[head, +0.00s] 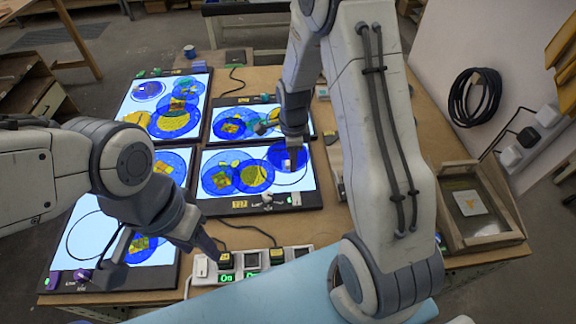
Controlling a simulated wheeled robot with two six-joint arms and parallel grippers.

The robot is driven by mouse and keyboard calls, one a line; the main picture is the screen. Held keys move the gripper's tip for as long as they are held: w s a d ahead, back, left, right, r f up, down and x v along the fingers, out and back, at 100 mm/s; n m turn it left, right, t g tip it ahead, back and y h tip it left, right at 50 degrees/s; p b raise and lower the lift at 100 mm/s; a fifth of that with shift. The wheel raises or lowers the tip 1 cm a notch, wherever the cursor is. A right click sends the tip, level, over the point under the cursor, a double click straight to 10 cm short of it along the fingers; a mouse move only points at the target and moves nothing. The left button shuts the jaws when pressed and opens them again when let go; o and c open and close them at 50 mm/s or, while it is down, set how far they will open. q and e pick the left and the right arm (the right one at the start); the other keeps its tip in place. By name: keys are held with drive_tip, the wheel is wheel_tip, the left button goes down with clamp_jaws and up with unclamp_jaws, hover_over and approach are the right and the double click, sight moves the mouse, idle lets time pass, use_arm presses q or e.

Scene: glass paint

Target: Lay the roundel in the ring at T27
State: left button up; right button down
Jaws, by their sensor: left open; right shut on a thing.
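The light panel (222,208) with the yellow T27 label (239,204) lies in the middle of the table. A black ring outline (305,187) shows at its right side, partly covered. A dark blue roundel (275,156) is at my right gripper (292,152), which is shut on it from above. The roundel overlaps the upper part of the ring in this view; I cannot tell whether it touches the panel. My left gripper (160,258) is open and empty, over the front left of the table.
Other lit panels with blue and yellow discs lie behind and left. A wooden tray (478,236) stands at right. My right arm hides part of the table.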

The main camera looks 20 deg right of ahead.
sight(288, 169)
drive_tip(key=shift+w+a+f, duration=0.35)
drive_tip(key=shift+a+f, duration=0.05)
drive_tip(key=shift+a, duration=0.1)
wheel_tip(288, 169, down, 3)
drive_tip(key=shift+f+p, duration=0.1)
drive_tip(key=shift+p, duration=0.55)
drive_tip(key=shift+f, duration=0.4)
drive_tip(key=shift+f, duration=0.1)
drive_tip(key=c, duration=0.7)
unclamp_jaws()
